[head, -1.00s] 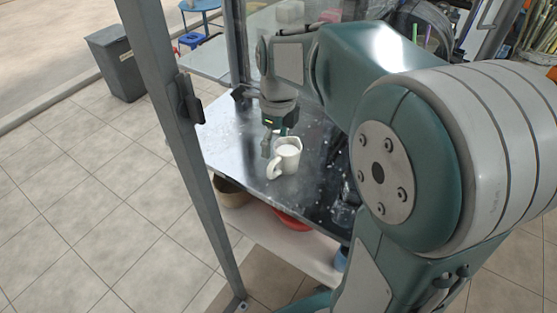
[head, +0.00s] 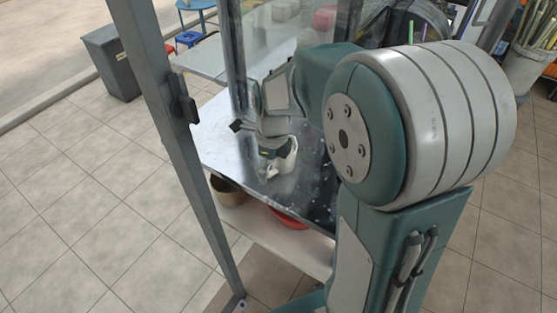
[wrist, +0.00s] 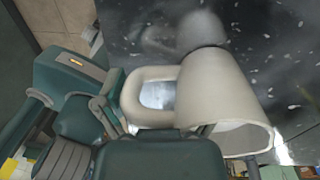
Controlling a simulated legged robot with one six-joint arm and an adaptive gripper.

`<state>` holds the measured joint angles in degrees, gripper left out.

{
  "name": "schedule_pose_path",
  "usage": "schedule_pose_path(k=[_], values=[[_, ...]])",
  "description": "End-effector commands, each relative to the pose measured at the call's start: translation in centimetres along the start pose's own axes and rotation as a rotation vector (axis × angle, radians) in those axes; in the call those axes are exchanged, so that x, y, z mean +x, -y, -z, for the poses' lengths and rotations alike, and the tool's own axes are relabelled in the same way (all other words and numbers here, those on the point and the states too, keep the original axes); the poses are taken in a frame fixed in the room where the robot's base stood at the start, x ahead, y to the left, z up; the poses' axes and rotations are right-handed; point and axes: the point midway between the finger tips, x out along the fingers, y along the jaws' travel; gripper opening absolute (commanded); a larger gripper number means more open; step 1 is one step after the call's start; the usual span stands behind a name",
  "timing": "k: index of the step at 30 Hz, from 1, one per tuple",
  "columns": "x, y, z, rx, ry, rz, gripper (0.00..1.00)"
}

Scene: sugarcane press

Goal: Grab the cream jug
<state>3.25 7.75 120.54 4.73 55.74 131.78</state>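The cream jug (head: 286,162) stands on the dark metal table (head: 225,130), partly hidden by my gripper (head: 270,150) in the head view. In the wrist view the white jug (wrist: 225,95) appears large and sideways, its open mouth to the lower right and its looped handle to the left. My gripper (wrist: 150,128) is right at the handle. One dark green finger lies beside the handle's left end, and another gripper part covers the handle's lower edge. I cannot tell whether the fingers touch or close on it.
A grey metal post (head: 172,140) rises left of the table. Below the table is a shelf (head: 265,235) with a brown bowl (head: 228,190) and a red bowl (head: 290,218). A glass panel (head: 290,45) stands behind. The tabletop left of the jug is clear.

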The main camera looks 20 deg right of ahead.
Motion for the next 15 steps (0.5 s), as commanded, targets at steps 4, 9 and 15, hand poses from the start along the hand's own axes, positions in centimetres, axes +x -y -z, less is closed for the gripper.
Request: schedule_pose_path(k=[4,9,15], values=[[0.01,-0.02,0.00,0.000,0.000,0.000,0.15],[0.02,-0.03,0.00,0.000,0.000,-0.001,0.15],[-0.01,-0.06,0.01,0.000,-0.001,-0.002,0.15]])
